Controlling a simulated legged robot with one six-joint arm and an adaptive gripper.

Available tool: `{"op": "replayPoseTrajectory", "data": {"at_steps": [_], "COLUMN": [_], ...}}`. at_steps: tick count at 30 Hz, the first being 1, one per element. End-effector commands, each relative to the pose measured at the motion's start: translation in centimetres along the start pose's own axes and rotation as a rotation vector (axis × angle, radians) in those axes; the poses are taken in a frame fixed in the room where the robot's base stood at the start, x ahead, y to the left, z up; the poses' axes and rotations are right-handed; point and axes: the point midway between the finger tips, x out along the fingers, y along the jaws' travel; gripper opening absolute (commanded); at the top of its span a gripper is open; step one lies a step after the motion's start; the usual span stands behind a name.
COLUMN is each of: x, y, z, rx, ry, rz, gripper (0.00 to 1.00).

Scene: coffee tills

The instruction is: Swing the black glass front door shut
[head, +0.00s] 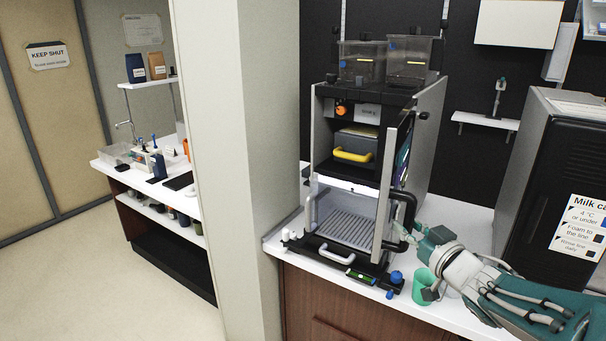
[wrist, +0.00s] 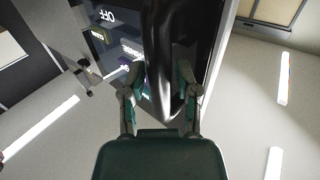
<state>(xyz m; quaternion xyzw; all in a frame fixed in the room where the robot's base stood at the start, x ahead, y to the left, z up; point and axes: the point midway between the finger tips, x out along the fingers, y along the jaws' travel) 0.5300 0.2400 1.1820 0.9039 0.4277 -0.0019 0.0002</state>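The coffee machine (head: 345,110) stands on the counter with its black glass front door (head: 393,185) swung open. The door shows nearly edge-on at the machine's right front, and the inside of the machine is exposed. A black bar handle (head: 408,207) stands out from the door's outer side. My gripper (head: 408,238) is at the lower right of the door, close to this handle. In the wrist view my gripper's fingers (wrist: 159,80) are spread, one on each side of the dark handle (wrist: 160,45). Firm contact cannot be made out.
A teal cup (head: 424,287) stands on the counter below my gripper. A blue knob (head: 396,276) is at the machine's front right. A black cabinet with a milk notice (head: 581,228) stands at right. A pale pillar (head: 240,120) is left of the machine.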

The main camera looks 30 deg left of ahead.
Motion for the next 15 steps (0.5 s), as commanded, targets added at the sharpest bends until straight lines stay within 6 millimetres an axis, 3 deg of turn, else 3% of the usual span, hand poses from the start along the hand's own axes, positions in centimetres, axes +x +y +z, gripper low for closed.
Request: {"op": "replayPoseTrajectory", "data": {"at_steps": [8,15], "x": [-0.1,1.4], "y": [0.0,-1.5], "z": [-0.1,-0.2], "rx": [-0.001,-0.001], "ry": [0.003,0.004], "rz": [0.0,-0.002], "gripper": [0.0,0.0]}}
